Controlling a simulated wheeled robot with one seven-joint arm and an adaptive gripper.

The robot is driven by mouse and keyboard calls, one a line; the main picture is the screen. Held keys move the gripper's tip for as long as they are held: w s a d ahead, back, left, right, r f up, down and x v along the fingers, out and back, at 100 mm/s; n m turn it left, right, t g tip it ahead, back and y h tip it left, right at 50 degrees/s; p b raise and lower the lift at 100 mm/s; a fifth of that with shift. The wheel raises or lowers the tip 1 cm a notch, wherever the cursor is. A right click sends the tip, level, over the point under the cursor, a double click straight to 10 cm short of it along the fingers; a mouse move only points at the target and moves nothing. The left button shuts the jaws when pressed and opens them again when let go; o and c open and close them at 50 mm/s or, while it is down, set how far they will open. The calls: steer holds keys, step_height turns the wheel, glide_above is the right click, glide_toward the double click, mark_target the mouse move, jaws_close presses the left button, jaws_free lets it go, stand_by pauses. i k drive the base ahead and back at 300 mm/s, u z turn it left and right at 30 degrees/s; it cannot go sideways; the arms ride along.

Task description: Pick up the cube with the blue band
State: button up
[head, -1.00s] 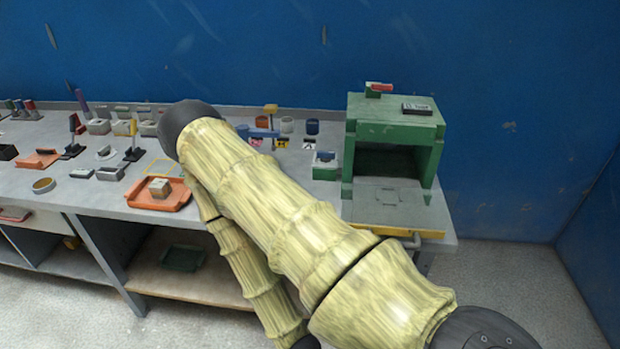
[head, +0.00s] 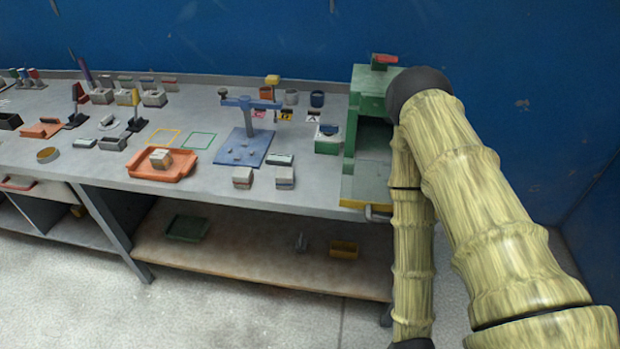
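Two small pale cubes stand side by side near the front edge of the bench, a left cube (head: 243,177) and a right cube (head: 285,177). Another pale cube (head: 160,158) sits in an orange tray (head: 146,172) to their left. The bands on these cubes are too small for me to tell which one is blue. My arm is at the right of the head view, bent at a dark joint, with its lower part hanging down in front of the bench. My gripper is below the picture and cannot be seen.
A blue plate with a blue clamp-like fixture (head: 250,103) stands behind the two cubes. A green box (head: 367,102) stands at the bench's right end, partly behind my arm. The lower shelf (head: 250,245) holds a green tray (head: 187,228) and a yellow bin (head: 344,249).

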mark_target(284, 177)
steer(key=z, duration=0.05)
steer(key=k, duration=1.1)
steer(key=u, duration=1.1)
steer(key=i, duration=1.3)
steer(key=z, duration=0.5)
